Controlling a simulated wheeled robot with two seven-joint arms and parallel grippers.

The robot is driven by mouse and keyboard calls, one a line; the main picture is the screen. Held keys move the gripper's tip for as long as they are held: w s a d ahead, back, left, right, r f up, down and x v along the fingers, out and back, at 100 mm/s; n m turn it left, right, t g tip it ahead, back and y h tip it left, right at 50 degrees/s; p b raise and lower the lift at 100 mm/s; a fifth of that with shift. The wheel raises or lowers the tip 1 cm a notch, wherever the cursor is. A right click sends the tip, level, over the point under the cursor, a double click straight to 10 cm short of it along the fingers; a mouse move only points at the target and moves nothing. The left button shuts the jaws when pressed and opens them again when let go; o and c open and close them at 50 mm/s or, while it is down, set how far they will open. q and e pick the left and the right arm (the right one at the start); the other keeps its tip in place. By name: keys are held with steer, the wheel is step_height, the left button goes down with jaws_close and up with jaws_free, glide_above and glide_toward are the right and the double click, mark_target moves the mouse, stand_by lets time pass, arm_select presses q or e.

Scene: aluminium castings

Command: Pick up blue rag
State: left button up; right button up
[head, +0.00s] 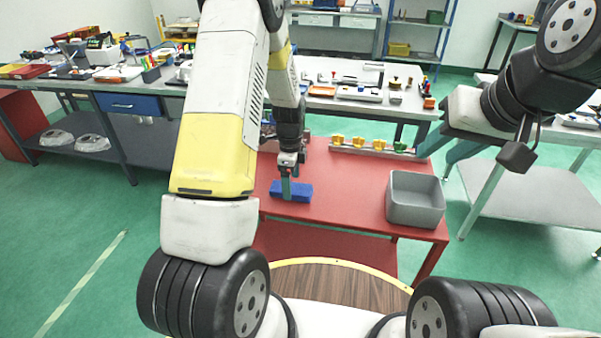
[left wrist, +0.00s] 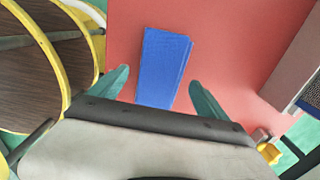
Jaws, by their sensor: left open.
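The blue rag (head: 298,192) lies flat as a folded rectangle on the red table (head: 330,210), near its left part. It also shows in the left wrist view (left wrist: 163,68). My left gripper (head: 287,190) is right at the rag in the head view. In the left wrist view its two green fingers (left wrist: 157,90) are spread apart, one on each side of the rag, with nothing held between them. Whether the fingertips touch the table cannot be told.
A grey bin (head: 415,200) stands on the red table to the right of the rag. A rail with yellow and green parts (head: 372,147) runs along the table's back edge. Workbenches with tools stand behind. The red surface between rag and bin is clear.

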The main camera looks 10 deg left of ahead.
arm_select(q)
steer(key=shift+f, duration=0.95)
steer(key=shift+c, duration=0.5)
steer(key=c, duration=1.3)
steer(key=shift+c, duration=0.2)
steer(key=shift+r, duration=0.1)
steer(key=shift+r, duration=0.45)
steer(key=r, duration=0.1)
steer(key=s+r, duration=0.1)
steer(key=shift+d+r, duration=0.1)
steer(key=shift+r, duration=0.25)
steer(key=s+d+r, duration=0.1)
steer(key=s+d, duration=0.2)
steer(key=s, duration=1.1)
steer(key=shift+s+d+r, duration=0.15)
steer(key=shift+s+d, duration=0.15)
steer(key=shift+s, duration=0.05)
